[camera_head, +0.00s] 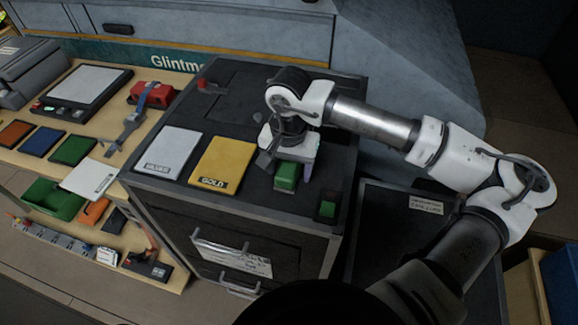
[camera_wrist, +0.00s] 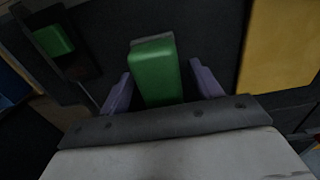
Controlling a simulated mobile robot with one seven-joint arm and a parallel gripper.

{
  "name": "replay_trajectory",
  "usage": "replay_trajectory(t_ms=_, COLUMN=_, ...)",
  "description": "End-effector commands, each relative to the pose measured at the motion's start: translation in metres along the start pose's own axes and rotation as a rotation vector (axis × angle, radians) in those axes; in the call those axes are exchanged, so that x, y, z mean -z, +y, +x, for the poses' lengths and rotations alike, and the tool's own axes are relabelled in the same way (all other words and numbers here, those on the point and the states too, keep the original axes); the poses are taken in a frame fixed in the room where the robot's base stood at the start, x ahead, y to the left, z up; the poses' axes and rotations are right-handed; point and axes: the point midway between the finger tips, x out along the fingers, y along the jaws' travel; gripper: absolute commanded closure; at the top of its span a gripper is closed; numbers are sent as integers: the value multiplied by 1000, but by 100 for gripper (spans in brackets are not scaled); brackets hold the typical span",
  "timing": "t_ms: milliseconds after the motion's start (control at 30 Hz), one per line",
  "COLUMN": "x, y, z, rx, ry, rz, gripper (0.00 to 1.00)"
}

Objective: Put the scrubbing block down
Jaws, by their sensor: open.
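The scrubbing block (camera_head: 286,177), green with a thin grey layer on one side, is on the dark cabinet top (camera_head: 262,203). It appears to rest there, though its underside is hidden. My gripper (camera_head: 290,172) is over it with the jaws open. In the wrist view the block (camera_wrist: 156,76) stands between the two purple fingers of my gripper (camera_wrist: 161,88), with a visible gap to at least the right finger.
A grey card (camera_head: 167,152) and a yellow card marked GOLD (camera_head: 222,163) lie left of the block. A small green piece (camera_head: 327,209) sits near the cabinet's right front corner. A cluttered wooden bench (camera_head: 100,140) stands left. The cabinet's front strip is clear.

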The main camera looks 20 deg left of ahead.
Motion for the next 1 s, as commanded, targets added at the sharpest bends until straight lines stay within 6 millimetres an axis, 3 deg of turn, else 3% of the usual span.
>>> replay_trajectory(t_ms=233, x=1, y=0, z=-15, rx=-2, ry=5, rz=1, gripper=36)
replay_trajectory(t_ms=700, x=1, y=0, z=-108, rx=0, ry=2, rz=1, gripper=36)
replay_trajectory(t_ms=1000, x=0, y=0, z=-123, rx=0, ry=0, rz=-1, gripper=36)
